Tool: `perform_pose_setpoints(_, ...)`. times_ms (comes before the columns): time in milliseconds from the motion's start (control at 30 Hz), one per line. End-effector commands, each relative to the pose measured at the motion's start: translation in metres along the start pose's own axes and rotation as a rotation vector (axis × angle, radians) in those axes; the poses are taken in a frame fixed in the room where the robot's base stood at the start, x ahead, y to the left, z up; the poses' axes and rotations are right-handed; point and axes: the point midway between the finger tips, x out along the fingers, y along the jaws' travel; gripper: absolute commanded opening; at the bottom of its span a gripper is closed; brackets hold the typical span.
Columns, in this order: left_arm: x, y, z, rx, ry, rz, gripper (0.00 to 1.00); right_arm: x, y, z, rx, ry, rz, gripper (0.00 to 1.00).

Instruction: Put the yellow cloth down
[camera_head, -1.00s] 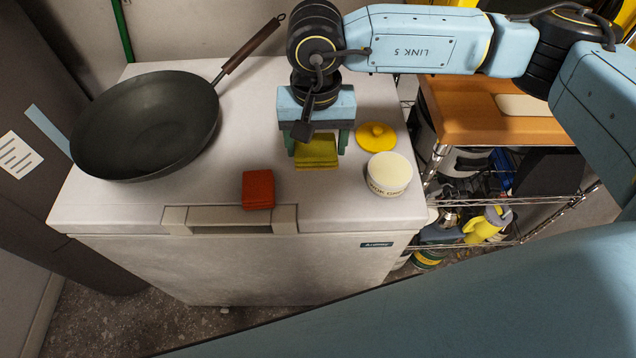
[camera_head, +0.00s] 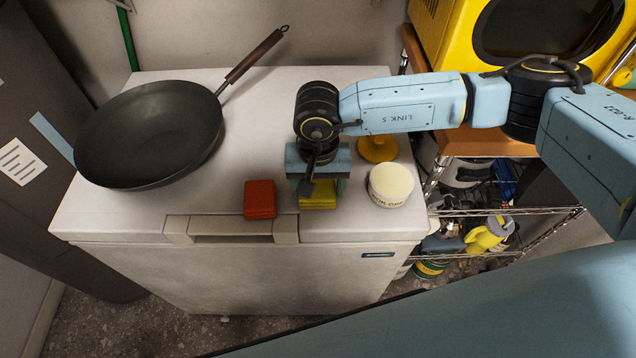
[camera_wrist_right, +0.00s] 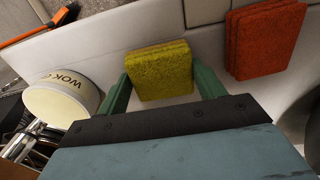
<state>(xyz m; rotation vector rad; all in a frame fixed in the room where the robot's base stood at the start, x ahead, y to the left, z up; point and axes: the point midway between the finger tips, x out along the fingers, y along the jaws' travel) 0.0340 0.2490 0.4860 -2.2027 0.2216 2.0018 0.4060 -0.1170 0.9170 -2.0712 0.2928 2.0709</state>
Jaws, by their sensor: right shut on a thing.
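The yellow cloth (camera_head: 318,202) is a small folded stack near the front of the white chest's top. My right gripper (camera_head: 318,186) points down over it and hides its back part. In the right wrist view, the yellow cloth (camera_wrist_right: 160,70) sits between the two green fingers of my right gripper (camera_wrist_right: 162,82), which is shut on it. The cloth is at or just above the white top (camera_head: 345,220); I cannot tell whether it touches. My left gripper is not in view.
A red cloth (camera_head: 259,199) lies just left of the yellow one. A round tub (camera_head: 391,186) and a yellow lid (camera_head: 377,149) are to the right. A dark wok (camera_head: 150,135) fills the left of the top. The chest's front edge and handle (camera_head: 232,230) are close.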

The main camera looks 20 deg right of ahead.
Motion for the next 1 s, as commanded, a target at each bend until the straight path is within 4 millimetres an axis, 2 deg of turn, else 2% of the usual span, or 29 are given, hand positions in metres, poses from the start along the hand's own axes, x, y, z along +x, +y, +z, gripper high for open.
perform_pose_setpoints(100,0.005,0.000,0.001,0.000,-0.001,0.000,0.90,0.004,0.000,0.000,0.000,0.000,0.000,0.43)
perform_pose_setpoints(133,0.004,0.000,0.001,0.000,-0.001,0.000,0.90,0.003,0.000,0.000,0.000,0.000,0.000,0.72)
perform_pose_setpoints(267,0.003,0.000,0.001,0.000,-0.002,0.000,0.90,0.003,0.000,0.000,0.001,0.000,0.000,0.89)
perform_pose_setpoints(667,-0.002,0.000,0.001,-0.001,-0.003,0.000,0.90,-0.002,0.000,0.000,0.001,0.000,0.000,0.90)
perform_pose_setpoints(767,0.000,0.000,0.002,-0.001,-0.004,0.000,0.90,-0.016,0.000,-0.001,0.000,0.003,-0.002,0.90)
perform_pose_setpoints(1000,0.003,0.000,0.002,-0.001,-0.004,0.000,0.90,-0.070,0.000,-0.001,-0.001,0.005,-0.003,0.90)
